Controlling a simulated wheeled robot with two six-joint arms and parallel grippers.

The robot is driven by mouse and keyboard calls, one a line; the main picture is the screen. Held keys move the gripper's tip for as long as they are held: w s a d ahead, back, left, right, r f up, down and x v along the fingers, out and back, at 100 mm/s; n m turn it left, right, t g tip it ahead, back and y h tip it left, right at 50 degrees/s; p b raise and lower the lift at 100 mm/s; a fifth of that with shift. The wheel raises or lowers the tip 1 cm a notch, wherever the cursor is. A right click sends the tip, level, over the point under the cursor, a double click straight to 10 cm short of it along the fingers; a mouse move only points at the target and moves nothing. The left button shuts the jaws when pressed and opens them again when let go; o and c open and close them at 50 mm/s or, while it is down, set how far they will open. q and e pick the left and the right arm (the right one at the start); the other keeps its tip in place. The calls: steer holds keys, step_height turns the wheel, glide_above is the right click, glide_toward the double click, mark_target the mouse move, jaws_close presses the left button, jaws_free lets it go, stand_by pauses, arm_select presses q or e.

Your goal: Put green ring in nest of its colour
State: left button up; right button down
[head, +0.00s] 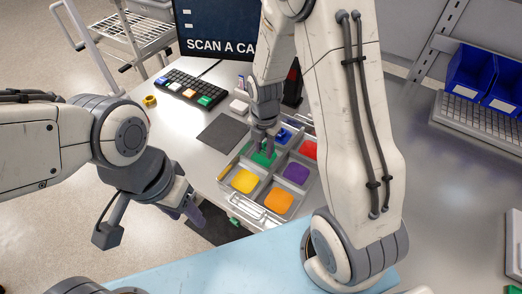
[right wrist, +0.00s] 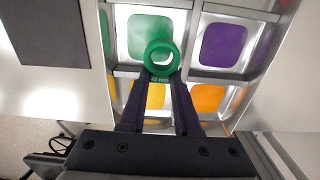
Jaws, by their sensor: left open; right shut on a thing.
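In the head view my right gripper (head: 265,148) is at the green nest (head: 264,157) of the divided tray (head: 228,187), and the ring is hard to make out. My left gripper (head: 190,212) is open and empty, left of the tray's front.
Yellow (head: 244,181), orange (head: 279,201), purple (head: 296,173), red (head: 309,149) and blue (head: 284,134) nests surround the green one. A dark mat (head: 222,133) lies left of the tray. A yellow ring (head: 149,100) and a keypad (head: 188,88) are farther back, near a screen (head: 215,30).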

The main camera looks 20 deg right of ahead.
mark_target(261, 160)
steer(key=shift+w+a+f, duration=0.1)
steer(key=shift+w+f, duration=0.2)
steer(key=shift+w, duration=0.2)
steer(key=shift+w+a+f, duration=0.1)
steer(key=shift+w+f, duration=0.15)
steer(key=shift+w, duration=0.2)
steer(key=shift+w+f, duration=0.1)
steer(key=shift+f, duration=0.1)
step_height(261, 160, down, 3)
steer(key=shift+f+p, duration=0.1)
steer(key=shift+p, duration=0.7)
steer(key=shift+f, duration=0.25)
steer(key=shift+f, duration=0.15)
steer(key=c, duration=0.6)
jaws_free()
